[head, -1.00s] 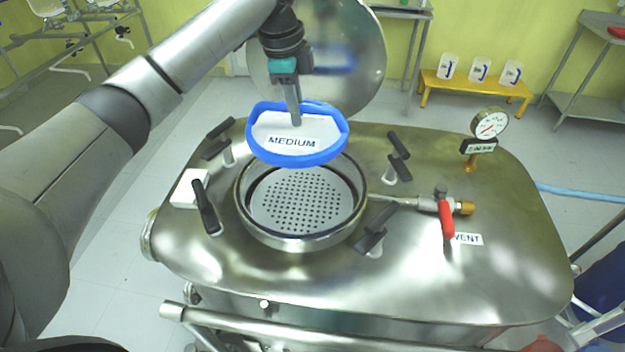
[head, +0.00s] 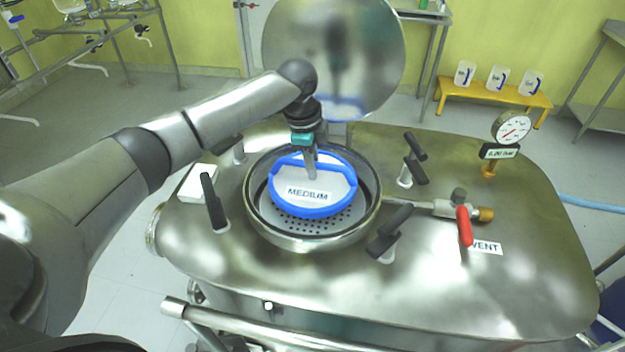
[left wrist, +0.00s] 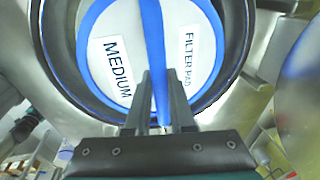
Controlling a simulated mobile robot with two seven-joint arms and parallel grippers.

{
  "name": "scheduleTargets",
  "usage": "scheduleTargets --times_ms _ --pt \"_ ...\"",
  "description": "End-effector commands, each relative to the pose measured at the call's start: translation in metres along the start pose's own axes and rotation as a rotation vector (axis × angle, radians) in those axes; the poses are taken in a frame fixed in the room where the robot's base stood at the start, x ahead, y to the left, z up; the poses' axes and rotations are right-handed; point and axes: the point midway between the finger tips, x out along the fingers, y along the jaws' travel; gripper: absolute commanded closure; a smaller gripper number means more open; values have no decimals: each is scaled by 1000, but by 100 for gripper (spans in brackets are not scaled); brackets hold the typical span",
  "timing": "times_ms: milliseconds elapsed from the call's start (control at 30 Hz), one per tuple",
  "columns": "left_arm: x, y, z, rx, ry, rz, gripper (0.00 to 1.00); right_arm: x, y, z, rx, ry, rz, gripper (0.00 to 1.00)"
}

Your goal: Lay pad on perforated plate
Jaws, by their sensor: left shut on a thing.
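The pad (head: 318,190) is a white disc with a thick blue rim and a MEDIUM label. In the left wrist view the pad (left wrist: 113,52) also shows a FILTER PAD label and a blue strip across its middle. My left gripper (head: 311,172) is shut on that strip (left wrist: 158,70). The pad is within the round opening's rim, over the perforated plate (head: 330,226), whose holes show only along the near side. I cannot tell whether the pad touches the plate. My right gripper is not in view.
The round lid (head: 335,50) stands open behind the opening. Black-handled clamps (head: 213,200) surround the steel rim (head: 300,243). A red-handled vent valve (head: 465,226) and a pressure gauge (head: 513,128) are at the right. A yellow bench (head: 492,92) stands by the wall.

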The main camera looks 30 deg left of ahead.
Motion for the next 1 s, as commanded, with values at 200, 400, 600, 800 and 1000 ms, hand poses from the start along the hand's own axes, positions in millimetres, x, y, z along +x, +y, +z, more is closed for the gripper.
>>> scheduleTargets --times_ms 200,400,600,800,1000 --pt "37 6 4 0 0 1 100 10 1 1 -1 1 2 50" --pt "41 6 4 1 0 -1 100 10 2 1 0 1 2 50" --pt "42 6 4 1 0 0 100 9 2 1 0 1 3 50" --pt "48 7 4 0 0 0 100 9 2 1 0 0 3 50" --pt "52 8 5 0 0 1 71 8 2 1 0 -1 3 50"
